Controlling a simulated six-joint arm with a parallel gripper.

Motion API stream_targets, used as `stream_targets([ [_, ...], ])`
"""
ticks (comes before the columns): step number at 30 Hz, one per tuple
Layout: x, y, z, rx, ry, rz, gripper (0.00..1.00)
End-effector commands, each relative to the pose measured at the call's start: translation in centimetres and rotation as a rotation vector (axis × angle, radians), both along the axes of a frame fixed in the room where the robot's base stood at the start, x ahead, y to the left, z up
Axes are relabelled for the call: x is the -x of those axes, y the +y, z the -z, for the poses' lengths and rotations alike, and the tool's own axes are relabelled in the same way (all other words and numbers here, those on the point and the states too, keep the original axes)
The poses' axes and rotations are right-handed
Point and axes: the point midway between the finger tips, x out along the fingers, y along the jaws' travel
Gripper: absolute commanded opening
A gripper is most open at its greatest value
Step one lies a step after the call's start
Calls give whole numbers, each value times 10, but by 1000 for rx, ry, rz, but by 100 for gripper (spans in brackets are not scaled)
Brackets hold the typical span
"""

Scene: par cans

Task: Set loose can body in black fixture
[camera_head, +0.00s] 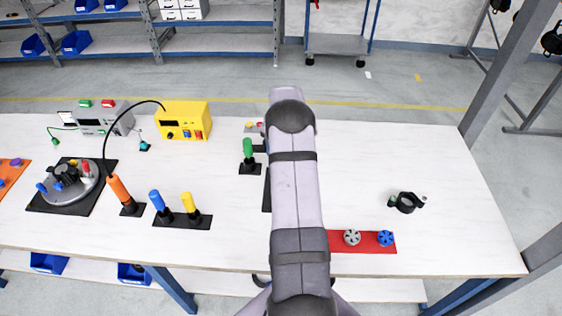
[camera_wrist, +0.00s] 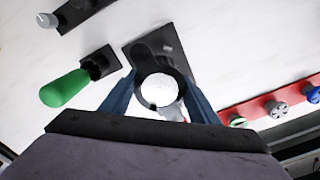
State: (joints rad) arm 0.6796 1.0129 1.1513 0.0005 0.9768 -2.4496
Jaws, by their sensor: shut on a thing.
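In the wrist view my gripper (camera_wrist: 158,78) has its two blue fingers on either side of a round black can body (camera_wrist: 142,76) and is shut on it. The can body's pale, speckled middle faces the camera. A black fixture plate (camera_wrist: 134,46) with a dark raised shape lies just beyond and partly under the can body. I cannot tell whether the can body touches it. In the head view my arm hides the gripper and the can body. Only a dark edge of the plate (camera_head: 266,196) shows beside the arm.
A green-handled tool (camera_head: 248,150) stands in a black holder left of my arm. A red strip (camera_head: 340,246) with fan-like discs lies at the front. A black ring-shaped part (camera_head: 406,203) sits at right. Blue, yellow and orange handles stand at left. The right rear table is clear.

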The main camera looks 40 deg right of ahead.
Motion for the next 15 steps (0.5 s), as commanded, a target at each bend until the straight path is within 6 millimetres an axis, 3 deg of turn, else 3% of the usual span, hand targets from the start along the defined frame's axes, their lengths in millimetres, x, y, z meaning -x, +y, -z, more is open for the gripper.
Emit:
stream_targets([
  [15,0,0,31,1,0,2,19],
])
